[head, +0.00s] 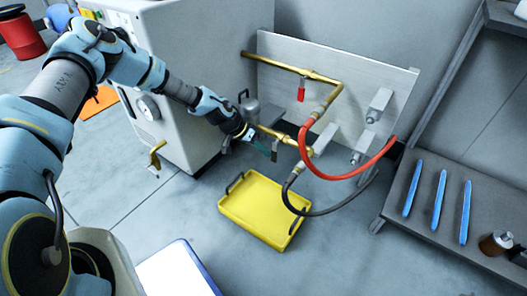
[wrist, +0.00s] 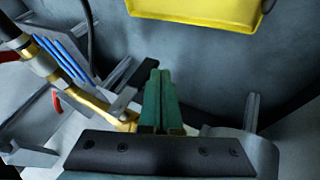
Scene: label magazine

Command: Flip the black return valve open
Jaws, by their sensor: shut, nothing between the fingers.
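The black return valve's lever (head: 275,151) hangs down from the lower brass pipe (head: 288,137), in front of the grey panel (head: 350,70). My gripper (head: 258,146) is shut and empty, just left of the lever and very close to it. I cannot tell whether they touch. In the wrist view, the green fingers of my gripper (wrist: 157,80) stand together, with a brass pipe (wrist: 97,108) to their left.
A red lever (head: 301,92) hangs from the upper pipe. A red hose (head: 348,178) and a black hose (head: 318,213) loop out in front. A yellow tray (head: 262,218) lies on the floor below. A shelf with blue bars (head: 439,200) stands at the right, a white cabinet (head: 190,50) behind my arm.

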